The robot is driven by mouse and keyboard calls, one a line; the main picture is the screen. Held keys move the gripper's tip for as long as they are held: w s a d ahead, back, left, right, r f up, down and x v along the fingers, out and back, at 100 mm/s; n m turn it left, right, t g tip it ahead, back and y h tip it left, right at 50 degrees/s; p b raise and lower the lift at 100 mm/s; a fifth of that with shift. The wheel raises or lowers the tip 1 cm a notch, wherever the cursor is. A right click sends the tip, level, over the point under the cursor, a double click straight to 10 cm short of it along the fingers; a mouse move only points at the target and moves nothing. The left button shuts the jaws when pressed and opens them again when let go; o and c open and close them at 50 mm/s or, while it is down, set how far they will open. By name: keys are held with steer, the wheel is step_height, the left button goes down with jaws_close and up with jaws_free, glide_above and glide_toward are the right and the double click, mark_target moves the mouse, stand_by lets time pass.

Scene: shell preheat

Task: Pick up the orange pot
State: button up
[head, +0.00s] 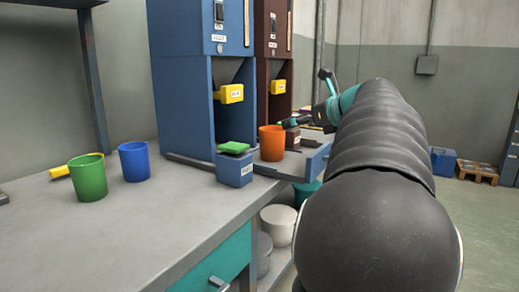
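The orange pot (271,145) stands upright near the right end of the workbench, in front of the brown machine. My arm reaches in from the right, and its teal wrist shows behind and to the right of the pot. My gripper (292,122) is small and dark and points left, close to the pot's upper right rim. I cannot tell whether it touches the pot or whether its fingers are open or shut.
A blue box with a green top (235,165) stands just left of the pot. A green pot (88,178) and a blue pot (134,161) stand farther left on the grey bench (150,220). Blue (180,90) and brown (272,50) machines rise behind. The bench's front middle is clear.

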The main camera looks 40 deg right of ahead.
glide_toward(272, 130)
steer(key=w+a+f, duration=0.1)
steer(key=w+a, duration=0.1)
steer(key=shift+b+x, duration=0.7)
steer(key=shift+x, duration=1.9)
steer(key=c, duration=1.7)
